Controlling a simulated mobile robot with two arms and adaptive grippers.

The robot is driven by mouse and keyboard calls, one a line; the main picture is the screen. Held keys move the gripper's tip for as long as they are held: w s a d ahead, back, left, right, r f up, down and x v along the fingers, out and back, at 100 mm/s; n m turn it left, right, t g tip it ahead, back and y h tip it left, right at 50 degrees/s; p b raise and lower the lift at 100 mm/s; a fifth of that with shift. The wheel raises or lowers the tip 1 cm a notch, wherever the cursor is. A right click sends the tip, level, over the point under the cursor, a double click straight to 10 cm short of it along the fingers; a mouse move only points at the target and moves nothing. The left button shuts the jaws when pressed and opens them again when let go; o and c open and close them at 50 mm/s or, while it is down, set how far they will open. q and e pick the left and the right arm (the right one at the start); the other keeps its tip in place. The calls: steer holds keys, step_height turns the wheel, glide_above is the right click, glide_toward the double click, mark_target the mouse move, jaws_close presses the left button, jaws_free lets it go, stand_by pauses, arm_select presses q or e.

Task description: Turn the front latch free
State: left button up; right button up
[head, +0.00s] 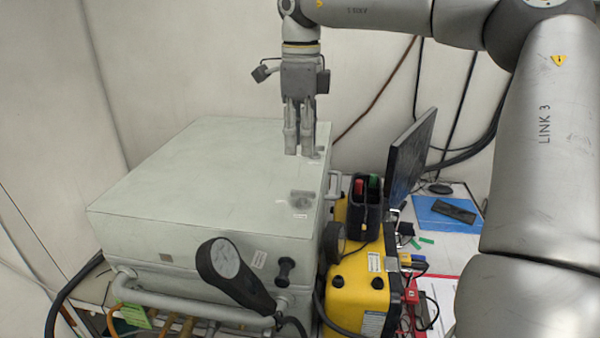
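A large pale grey panel case (190,170) stands with its lid down. A small grey latch (301,199) with white labels lies on the lid near its right edge; I take it as the front latch. A similar fitting (317,153) sits farther back, partly hidden by my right gripper (299,151). My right gripper points straight down over the back right of the lid, behind the front latch and apart from it. Its fingers are close together with nothing visible between them; I cannot tell if the tips touch the lid. My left gripper is not in view.
A black round-faced handset (235,275) and a black knob (285,268) are at the case's front. A yellow unit (360,295) stands close on the right, with a black holder (364,203) on top. A monitor (411,155) stands behind it. The lid's left side is clear.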

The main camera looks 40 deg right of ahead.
steer(key=p, duration=0.1)
glide_above(302, 191)
step_height(302, 191, down, 4)
steer(key=shift+s+a+f, duration=0.1)
steer(key=shift+s, duration=0.05)
step_height(302, 191, down, 3)
steer(key=shift+p, duration=0.4)
steer(key=f, duration=0.3)
steer(key=shift+w+p, duration=0.2)
steer(key=shift+p, duration=0.1)
steer(key=shift+c, duration=1.3)
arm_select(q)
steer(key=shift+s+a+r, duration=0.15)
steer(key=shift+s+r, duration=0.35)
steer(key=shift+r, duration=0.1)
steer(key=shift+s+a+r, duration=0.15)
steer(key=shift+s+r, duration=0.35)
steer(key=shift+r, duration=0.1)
arm_select(e)
jaws_close()
